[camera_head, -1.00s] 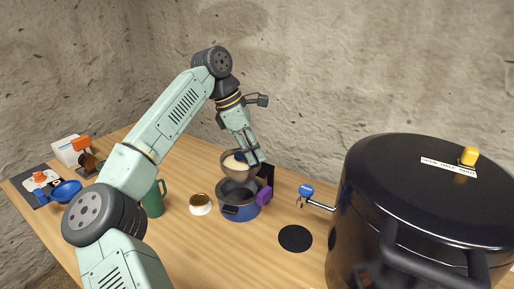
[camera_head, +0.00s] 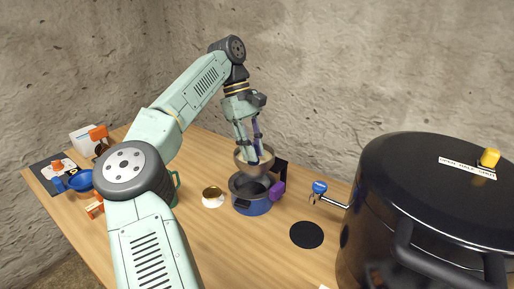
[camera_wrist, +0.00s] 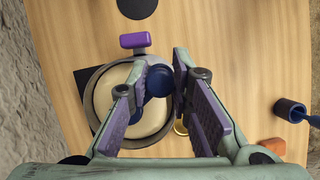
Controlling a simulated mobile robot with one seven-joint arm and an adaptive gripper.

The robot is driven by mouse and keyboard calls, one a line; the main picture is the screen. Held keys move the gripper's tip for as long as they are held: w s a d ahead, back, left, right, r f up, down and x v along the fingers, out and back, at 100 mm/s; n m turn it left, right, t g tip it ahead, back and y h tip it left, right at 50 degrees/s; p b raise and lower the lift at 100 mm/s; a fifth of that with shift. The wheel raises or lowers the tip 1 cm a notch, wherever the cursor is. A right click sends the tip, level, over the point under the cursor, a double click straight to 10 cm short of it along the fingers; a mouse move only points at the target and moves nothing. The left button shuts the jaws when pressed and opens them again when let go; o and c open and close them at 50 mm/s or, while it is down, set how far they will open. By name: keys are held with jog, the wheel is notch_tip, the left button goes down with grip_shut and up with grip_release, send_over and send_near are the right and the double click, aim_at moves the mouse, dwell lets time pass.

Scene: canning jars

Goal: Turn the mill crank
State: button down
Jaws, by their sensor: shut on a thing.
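The food mill (camera_head: 240,158) is a grey bowl with pale contents, sitting over a blue pot (camera_head: 254,207). In the wrist view the mill bowl (camera_wrist: 97,76) shows from above, with pale mash (camera_wrist: 133,122) inside. The dark blue crank knob (camera_wrist: 158,80) is at its right side, between the fingertips. My gripper (camera_head: 250,155) reaches down from above the mill, and its purple-padded fingers (camera_wrist: 155,82) are shut on the knob. The rest of the crank is mostly hidden by the fingers and mash.
A purple block-like handle (camera_head: 277,191) juts from the pot's right side. A white-and-brown cup (camera_head: 213,196) stands left of the pot. A black disc (camera_head: 307,235) and a blue-topped tool (camera_head: 319,188) lie to the right, before a big black canner (camera_head: 430,210).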

jog(key=shift+a+m, duration=0.2)
jog(key=shift+m, duration=0.2)
jog(key=c, duration=1.4)
grip_release()
jog(key=shift+c, duration=0.2)
jog(key=shift+d, duration=0.1)
